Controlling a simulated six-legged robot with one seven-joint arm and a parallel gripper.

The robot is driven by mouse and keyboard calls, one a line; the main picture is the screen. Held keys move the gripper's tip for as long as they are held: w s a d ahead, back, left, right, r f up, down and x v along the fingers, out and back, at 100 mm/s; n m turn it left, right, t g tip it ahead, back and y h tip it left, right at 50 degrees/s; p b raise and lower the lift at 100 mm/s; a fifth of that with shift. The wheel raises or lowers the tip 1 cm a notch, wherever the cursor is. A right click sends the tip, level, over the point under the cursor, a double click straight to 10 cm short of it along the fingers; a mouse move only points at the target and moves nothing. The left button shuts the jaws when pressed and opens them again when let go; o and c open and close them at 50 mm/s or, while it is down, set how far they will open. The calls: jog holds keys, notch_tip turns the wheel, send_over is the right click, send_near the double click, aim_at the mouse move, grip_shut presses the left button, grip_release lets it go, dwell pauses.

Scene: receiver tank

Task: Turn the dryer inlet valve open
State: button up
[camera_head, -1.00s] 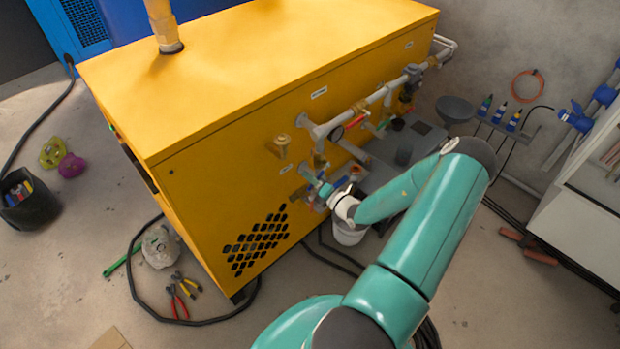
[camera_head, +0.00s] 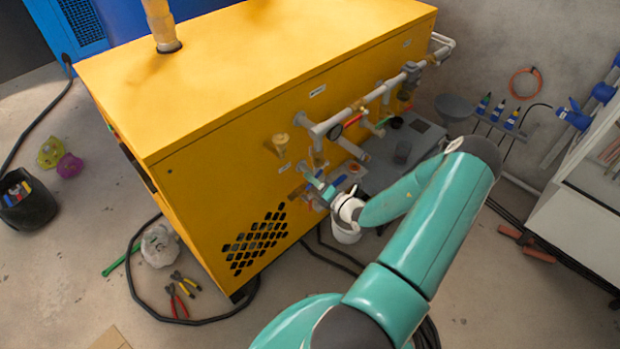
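The yellow dryer cabinet (camera_head: 215,165) fills the middle of the view. Grey piping (camera_head: 350,110) with several brass and red-handled fittings runs along its right face. A brass fitting (camera_head: 281,142) sticks out at the left end of the pipes. My gripper (camera_head: 312,178) reaches in from the lower right, close to the fittings low on that face. Its fingertips are small here and overlap the fittings, so I cannot tell whether they touch one or are open. Which fitting is the dryer inlet valve cannot be told from this view.
A grey ledge (camera_head: 405,150) with a dark cup lies behind my arm. Pliers (camera_head: 180,290), a black hose and a dark bin (camera_head: 26,198) lie on the floor at left. A white cabinet (camera_head: 585,200) stands at right.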

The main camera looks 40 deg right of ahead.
jog(key=s, duration=1.1)
jog(key=shift+s+d, duration=0.15)
jog(key=shift+s, duration=0.25)
